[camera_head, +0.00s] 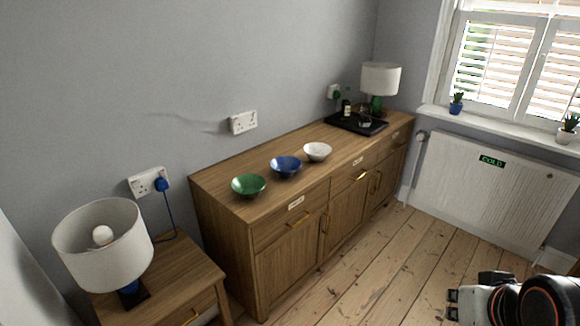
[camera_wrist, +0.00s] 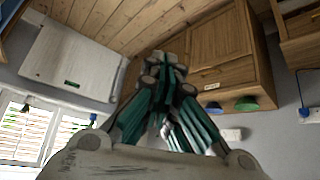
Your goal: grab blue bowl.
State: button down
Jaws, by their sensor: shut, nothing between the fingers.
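The blue bowl (camera_head: 286,166) stands upright on the wooden sideboard (camera_head: 230,188), between a green bowl (camera_head: 249,186) and a white bowl (camera_head: 317,151). It also shows small in the wrist view (camera_wrist: 214,107), where the scene appears upside down. My gripper (camera_wrist: 163,66) is shut and empty, its teal fingers drawn together. In the head view it is at the lower right, low over the floor and well apart from the bowls. The wrist view shows the green bowl too (camera_wrist: 247,104); my fingers hide part of the sideboard.
A black tray (camera_head: 375,129) with small items and a lamp (camera_head: 380,80) stand at the sideboard's far end. A nightstand (camera_head: 200,268) with another lamp (camera_head: 103,241) is at lower left. A radiator (camera_head: 490,200) is under the window. The floorboards (camera_head: 385,260) between are clear.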

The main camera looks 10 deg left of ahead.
aim_at(285, 167)
jog(key=u, duration=0.25)
jog(key=i+j+u, duration=0.25)
jog(key=u, duration=0.15)
jog(key=i+j+u, duration=0.25)
jog(key=u, duration=0.2)
jog(key=i+j+u, duration=0.1)
jog(key=i+j, duration=0.25)
jog(key=i+j+u, duration=0.1)
jog(key=i+j, duration=0.2)
jog(key=i, duration=0.2)
jog(key=l+z, duration=0.1)
